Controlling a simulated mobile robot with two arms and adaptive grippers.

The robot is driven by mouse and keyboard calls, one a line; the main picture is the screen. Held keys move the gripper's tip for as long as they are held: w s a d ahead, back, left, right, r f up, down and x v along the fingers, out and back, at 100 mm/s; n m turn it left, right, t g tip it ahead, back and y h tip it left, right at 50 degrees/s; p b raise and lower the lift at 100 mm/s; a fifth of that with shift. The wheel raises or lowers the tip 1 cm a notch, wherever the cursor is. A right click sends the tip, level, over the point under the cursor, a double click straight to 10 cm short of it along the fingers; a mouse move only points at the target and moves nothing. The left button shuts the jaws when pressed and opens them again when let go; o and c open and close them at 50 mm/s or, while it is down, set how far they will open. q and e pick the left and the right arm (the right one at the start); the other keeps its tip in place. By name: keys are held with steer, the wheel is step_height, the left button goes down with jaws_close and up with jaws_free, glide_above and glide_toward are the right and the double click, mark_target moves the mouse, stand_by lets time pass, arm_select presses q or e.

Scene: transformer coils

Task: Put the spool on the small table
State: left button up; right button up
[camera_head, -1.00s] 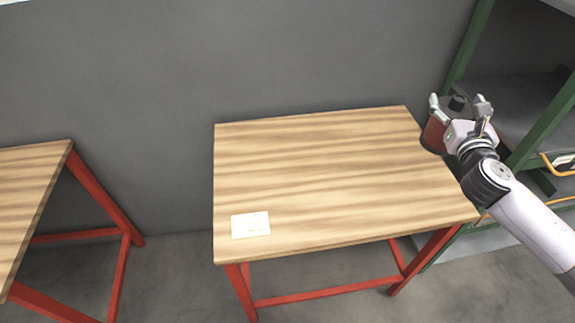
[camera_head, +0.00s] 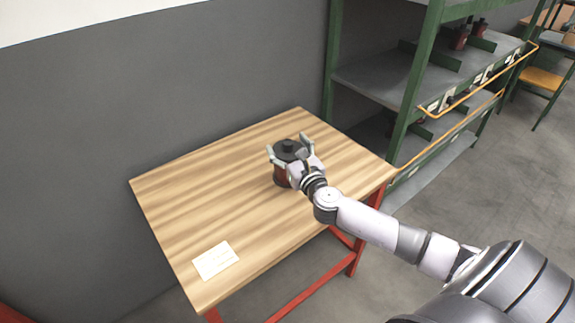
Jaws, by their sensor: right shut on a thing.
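The spool (camera_head: 281,175) is dark red with a black top and a short black knob. It is upright over the back right part of the small wooden table (camera_head: 195,205), which has red legs. My right gripper (camera_head: 288,147) is shut on the spool, with one finger on each side near its top. I cannot tell whether the spool's base touches the tabletop. The gripper and wrist hide part of its right side. My left gripper is not in view.
A white card (camera_head: 215,260) lies near the table's front left corner. A green shelf rack (camera_head: 417,80) with orange rails stands right of the table and holds several similar parts. A grey wall (camera_head: 150,90) is behind. The left half of the tabletop is mostly clear.

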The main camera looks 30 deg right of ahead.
steer(key=shift+f, duration=0.5)
step_height(320, 180, down, 4)
steer(key=shift+f+b, duration=0.1)
steer(key=shift+b, duration=0.7)
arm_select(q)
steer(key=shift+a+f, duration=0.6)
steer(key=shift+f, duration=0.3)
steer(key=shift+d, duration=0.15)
arm_select(e)
steer(key=shift+f, duration=0.15)
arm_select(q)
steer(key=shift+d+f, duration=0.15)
arm_select(e)
steer(key=o, duration=2)
steer(key=shift+c, duration=0.2)
